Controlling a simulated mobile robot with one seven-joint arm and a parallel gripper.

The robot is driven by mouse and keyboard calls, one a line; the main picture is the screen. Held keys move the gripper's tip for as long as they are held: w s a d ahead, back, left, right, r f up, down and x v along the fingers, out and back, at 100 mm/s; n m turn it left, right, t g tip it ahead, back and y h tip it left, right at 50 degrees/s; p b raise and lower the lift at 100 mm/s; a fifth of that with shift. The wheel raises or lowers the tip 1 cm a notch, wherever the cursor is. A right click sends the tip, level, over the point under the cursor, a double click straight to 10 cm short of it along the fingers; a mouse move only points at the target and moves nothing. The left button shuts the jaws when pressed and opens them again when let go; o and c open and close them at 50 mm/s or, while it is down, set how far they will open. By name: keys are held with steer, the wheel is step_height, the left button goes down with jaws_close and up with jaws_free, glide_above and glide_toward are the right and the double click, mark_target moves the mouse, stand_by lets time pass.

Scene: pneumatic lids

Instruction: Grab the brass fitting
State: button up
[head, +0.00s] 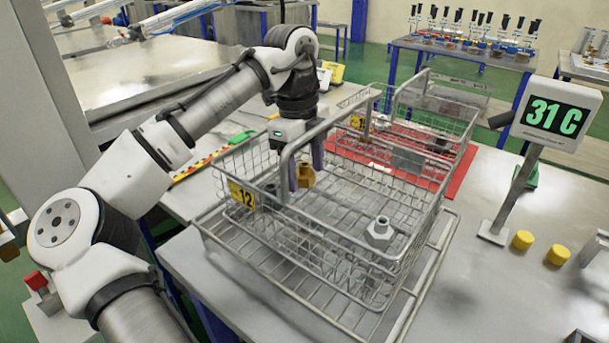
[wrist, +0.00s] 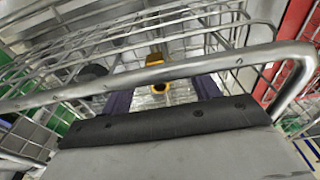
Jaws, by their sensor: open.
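The brass fitting (head: 306,178) is inside the front wire basket (head: 330,262), towards its left side. My gripper (head: 304,172) reaches down into that basket, with its purple-grey fingers apart around or just above the fitting. In the wrist view the brass fitting (wrist: 156,62) shows between the two open fingers (wrist: 161,94), slightly beyond their tips. I cannot tell whether either finger touches it. A basket handle bar (wrist: 150,84) crosses close in front of the wrist camera and hides part of the fingers.
A steel fitting (head: 380,232) stands in the same basket at the right, and a dark piece (head: 270,190) lies at the left. A yellow tag reads 12 (head: 242,196). Another basket (head: 430,118) sits behind on a red mat (head: 460,172). A display (head: 557,117) stands at the right.

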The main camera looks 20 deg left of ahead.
steer(key=c, duration=1.2)
steer(key=shift+o, duration=0.2)
steer(key=shift+r, duration=0.1)
